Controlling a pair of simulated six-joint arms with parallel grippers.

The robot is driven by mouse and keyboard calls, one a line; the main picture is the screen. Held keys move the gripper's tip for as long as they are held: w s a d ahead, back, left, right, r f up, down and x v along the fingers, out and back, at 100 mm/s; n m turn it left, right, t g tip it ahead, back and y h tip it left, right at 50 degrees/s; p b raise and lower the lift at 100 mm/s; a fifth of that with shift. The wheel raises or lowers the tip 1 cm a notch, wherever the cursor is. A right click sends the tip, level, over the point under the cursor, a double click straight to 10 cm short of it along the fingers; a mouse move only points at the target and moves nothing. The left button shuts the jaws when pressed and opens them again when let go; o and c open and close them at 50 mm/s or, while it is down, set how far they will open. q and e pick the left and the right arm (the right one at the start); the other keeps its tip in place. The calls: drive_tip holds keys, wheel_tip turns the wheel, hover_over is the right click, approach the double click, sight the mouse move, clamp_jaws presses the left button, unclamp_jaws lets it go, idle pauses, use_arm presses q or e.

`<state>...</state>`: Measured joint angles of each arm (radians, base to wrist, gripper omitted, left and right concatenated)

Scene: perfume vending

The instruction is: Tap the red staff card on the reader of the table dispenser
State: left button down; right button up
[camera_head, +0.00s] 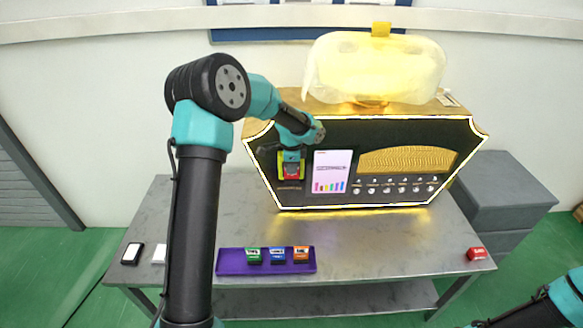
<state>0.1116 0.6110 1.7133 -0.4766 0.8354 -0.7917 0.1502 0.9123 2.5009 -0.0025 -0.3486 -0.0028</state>
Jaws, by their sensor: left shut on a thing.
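The table dispenser (385,136) is a black-fronted, gold-cased machine with a glowing outline, at the back of the table. Its reader (281,170) is a small yellow-edged panel at the left of the front, partly covered by my left gripper. My left gripper (291,161) is at the reader, shut on a small red thing (291,172), which appears to be the red staff card. The card is mostly hidden, and I cannot tell whether it touches the reader. My right arm shows at the bottom right; its gripper is out of view.
A purple tray (231,268) holds green (254,256), blue (278,256) and orange (301,254) blocks. A red block (477,254) lies at the table's right.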

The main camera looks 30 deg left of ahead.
use_arm(q)
drive_tip(key=s+d, duration=0.6)
drive_tip(key=s, duration=0.3)
drive_tip(key=shift+s, duration=0.15)
idle(0.7)
idle(1.4)
